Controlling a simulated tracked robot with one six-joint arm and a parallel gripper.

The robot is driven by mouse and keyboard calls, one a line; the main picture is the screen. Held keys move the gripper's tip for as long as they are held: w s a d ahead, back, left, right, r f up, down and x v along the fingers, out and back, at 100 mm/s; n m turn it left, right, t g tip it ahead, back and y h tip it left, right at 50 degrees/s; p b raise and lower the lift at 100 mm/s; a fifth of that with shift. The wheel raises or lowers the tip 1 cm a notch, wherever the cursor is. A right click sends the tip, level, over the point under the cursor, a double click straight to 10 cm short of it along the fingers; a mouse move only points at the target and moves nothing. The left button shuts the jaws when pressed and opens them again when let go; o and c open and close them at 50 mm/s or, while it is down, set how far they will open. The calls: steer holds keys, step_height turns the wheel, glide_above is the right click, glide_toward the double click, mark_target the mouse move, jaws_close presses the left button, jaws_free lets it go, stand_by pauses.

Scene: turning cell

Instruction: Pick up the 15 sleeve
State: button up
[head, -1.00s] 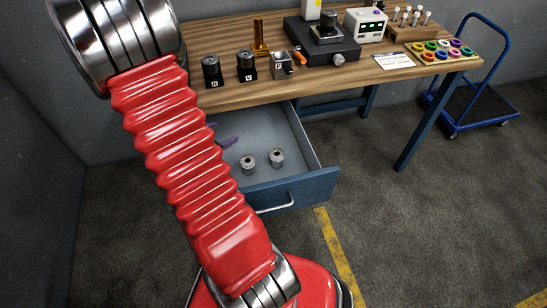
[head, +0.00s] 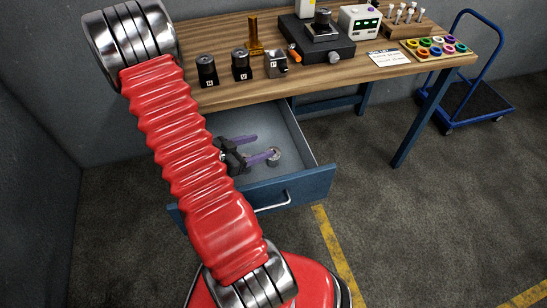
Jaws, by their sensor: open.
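One grey metal sleeve (head: 273,162) stands in the open drawer (head: 308,150) under the bench. No size mark can be read on it, so I cannot tell whether it is the 15 sleeve. My gripper (head: 264,146), with purple fingers, is inside the drawer's outline at the sleeve's left. It is open, with nothing seen between the fingers. The nearer fingertip overlaps the sleeve's top edge in the picture; I cannot tell whether they touch. A second sleeve, seen earlier at the left, is hidden now, in the area behind my gripper.
The drawer front with its handle (head: 272,203) and the bench top (head: 300,78) edge the space around my gripper. On the bench stand dark cylinders (head: 207,70), a metal block (head: 276,65) and a device (head: 317,42). A blue cart (head: 475,100) stands at the right.

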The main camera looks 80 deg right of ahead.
glide_above(264, 169)
steer(key=w+a, duration=0.1)
steer(key=a, duration=0.1)
steer(key=f, duration=0.6)
steer(key=shift+w+f, duration=0.2)
steer(key=shift+f, duration=0.05)
steer(key=shift+x, duration=1.3)
steer(key=shift+f, duration=0.1)
steer(key=shift+x, duration=2.55)
steer(key=shift+c, duration=0.4)
jaws_close()
step_height(264, 169, up, 10)
